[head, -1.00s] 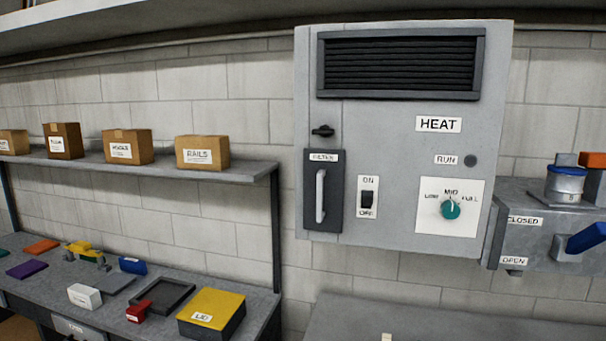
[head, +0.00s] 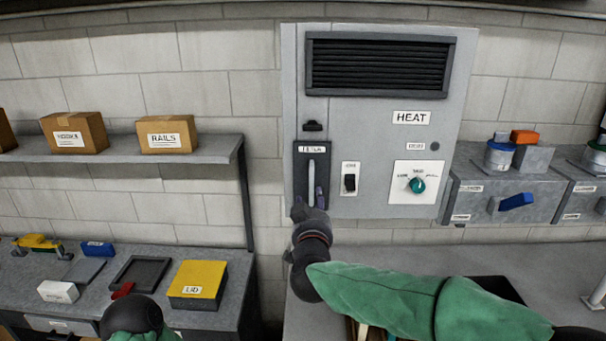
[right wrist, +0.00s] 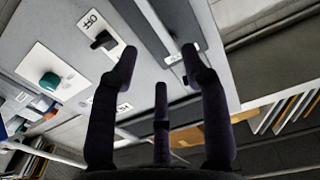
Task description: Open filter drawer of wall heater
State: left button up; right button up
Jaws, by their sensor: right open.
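The grey wall heater (head: 380,150) hangs on the block wall. Its dark filter drawer (head: 301,170) is at the lower left of its front and looks flush, closed. The drawer has a pale upright handle (head: 311,172). A small black latch (head: 312,126) sits just above the drawer. My right gripper (head: 309,200) is open at the handle's lower end, its fingers either side of it in the head view; I cannot tell whether they touch. The right wrist view shows the spread fingers (right wrist: 160,58) close to the heater front.
To the drawer's right are a black rocker switch (head: 350,183) and a teal knob (head: 417,185). A shelf (head: 215,150) with boxes and a bench with a yellow-lidded box (head: 198,279) stand left. A metal box with a blue lever (head: 516,201) is at right.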

aim_at(313, 184)
jog(key=w+p, duration=0.2)
jog(key=w, duration=0.9)
jog(key=shift+d+f, duration=0.1)
jog(key=shift+d, duration=0.05)
grip_shut()
